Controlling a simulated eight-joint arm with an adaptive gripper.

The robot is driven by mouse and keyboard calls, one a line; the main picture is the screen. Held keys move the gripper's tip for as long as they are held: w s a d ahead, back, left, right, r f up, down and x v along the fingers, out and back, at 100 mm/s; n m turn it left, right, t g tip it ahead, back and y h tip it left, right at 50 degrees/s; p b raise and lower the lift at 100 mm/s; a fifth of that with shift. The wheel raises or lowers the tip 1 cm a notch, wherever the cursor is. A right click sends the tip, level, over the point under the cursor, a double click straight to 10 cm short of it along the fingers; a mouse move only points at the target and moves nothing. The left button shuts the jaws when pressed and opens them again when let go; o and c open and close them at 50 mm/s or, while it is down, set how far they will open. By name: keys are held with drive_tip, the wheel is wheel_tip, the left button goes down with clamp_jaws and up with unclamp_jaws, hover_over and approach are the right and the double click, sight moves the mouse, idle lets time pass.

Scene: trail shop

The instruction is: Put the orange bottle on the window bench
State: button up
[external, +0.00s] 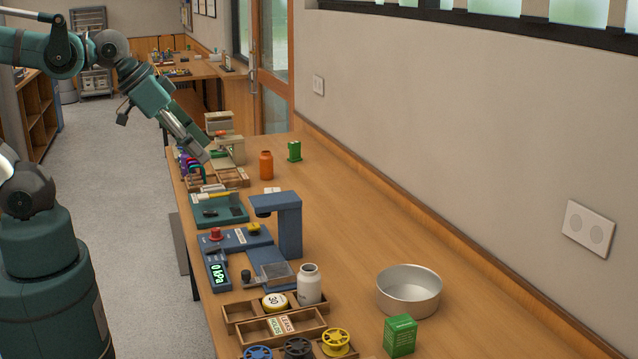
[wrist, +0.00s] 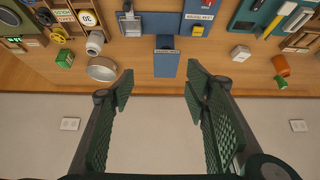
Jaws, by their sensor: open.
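The orange bottle (external: 266,165) stands upright on the long wooden bench (external: 345,215), towards its far end. The bottle also shows near the right edge of the wrist view (wrist: 281,66). My gripper (external: 204,156) is over the far left part of this bench, left of the bottle and apart from it. In the wrist view its fingers (wrist: 160,85) are spread with nothing between them. A second wooden table (external: 185,70) stands farther back by the glazed door. I cannot tell which surface is the window bench.
A blue stand (external: 288,228), a white bottle (external: 309,284), a round metal pan (external: 409,291) and a green carton (external: 400,335) stand nearer. The bench's middle right is clear, with a wall along that side.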

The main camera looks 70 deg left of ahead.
drive_tip(key=shift+o, duration=0.3)
idle(0.4)
drive_tip(key=w+a+n+t+y+b, duration=0.1)
drive_tip(key=w+a+n+y+b, duration=0.25)
drive_tip(key=w+a, duration=0.9)
drive_tip(key=n+y+b, duration=0.8)
drive_tip(key=y, duration=0.1)
hover_over(264, 156)
drive_tip(key=s+d, duration=0.2)
wheel_tip(264, 156, down, 18)
drive_tip(key=shift+w+d+r, duration=0.2)
drive_tip(key=shift+r, duration=0.05)
drive_tip(key=shift+f+b, duration=0.55)
drive_tip(key=shift+f, duration=2.35)
drive_tip(key=shift+f, duration=0.1)
